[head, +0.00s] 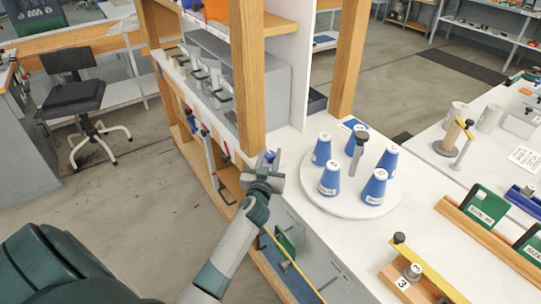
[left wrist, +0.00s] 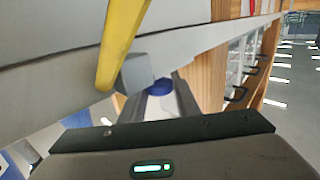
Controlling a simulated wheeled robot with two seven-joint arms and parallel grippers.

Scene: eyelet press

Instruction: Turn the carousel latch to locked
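The carousel is a round white plate (head: 347,205) on the white bench, with several blue tapered cups (head: 328,179) standing around a grey centre post (head: 357,150). My left gripper (head: 270,157) is at the bench edge, left of the plate and apart from it. Its fingers (left wrist: 163,100) are apart, with a small blue round part (left wrist: 158,87) between or just beyond the tips; contact cannot be told. I cannot tell for sure whether this blue part is the carousel latch. My right gripper is not in view.
A wooden post (head: 247,80) rises just behind my left gripper. A yellow bar (left wrist: 120,45) and a grey block (left wrist: 136,75) show close in the left wrist view. Wooden rails with green blocks (head: 486,206) lie to the right. The bench left of the plate is mostly clear.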

